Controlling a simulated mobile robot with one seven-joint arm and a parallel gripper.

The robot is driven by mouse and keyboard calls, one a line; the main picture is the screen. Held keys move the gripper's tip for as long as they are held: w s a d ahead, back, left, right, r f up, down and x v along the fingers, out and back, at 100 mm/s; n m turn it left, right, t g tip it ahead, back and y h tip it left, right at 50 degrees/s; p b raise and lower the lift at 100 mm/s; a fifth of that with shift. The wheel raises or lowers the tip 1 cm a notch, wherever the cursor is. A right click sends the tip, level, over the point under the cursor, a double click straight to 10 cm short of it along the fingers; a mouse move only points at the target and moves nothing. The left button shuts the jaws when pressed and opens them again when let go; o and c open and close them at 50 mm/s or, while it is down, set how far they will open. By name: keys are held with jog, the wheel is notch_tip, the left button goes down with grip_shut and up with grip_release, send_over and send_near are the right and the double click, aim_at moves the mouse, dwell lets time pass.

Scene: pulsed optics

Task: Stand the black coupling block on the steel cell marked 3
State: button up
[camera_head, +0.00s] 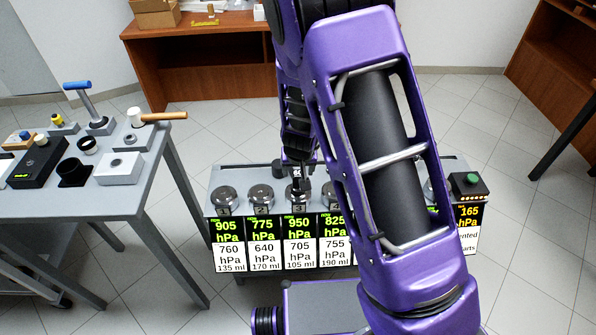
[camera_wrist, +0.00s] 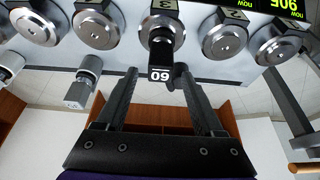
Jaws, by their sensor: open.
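The black coupling block (camera_wrist: 166,47), with a white "60" label, stands at the steel cell marked 3 (camera_wrist: 147,24). Its foot appears to rest on the cell's top, roughly centred, and it looks upright. In the head view the block (camera_head: 298,184) shows as a small dark shape over cell 3 (camera_head: 291,197), partly hidden by my wrist. My gripper (camera_wrist: 158,78) is open, with one finger on each side of the block's labelled end. A gap shows by the left finger; contact on the right side cannot be told.
Steel cells 1 (camera_head: 227,198) and 2 (camera_head: 261,195) stand to the left on the same bench, above pressure displays (camera_head: 300,230). A green-button box (camera_head: 468,183) sits at the right end. A grey side table (camera_head: 150,185) with parts stands at left.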

jog(key=p+v, duration=0.3)
jog(key=v, duration=0.6)
jog(key=shift+s+r, duration=0.2)
jog(key=shift+r, duration=0.15)
jog(key=shift+r, duration=0.1)
notch_tip(320, 180, up, 12)
jog(key=p, duration=0.7)
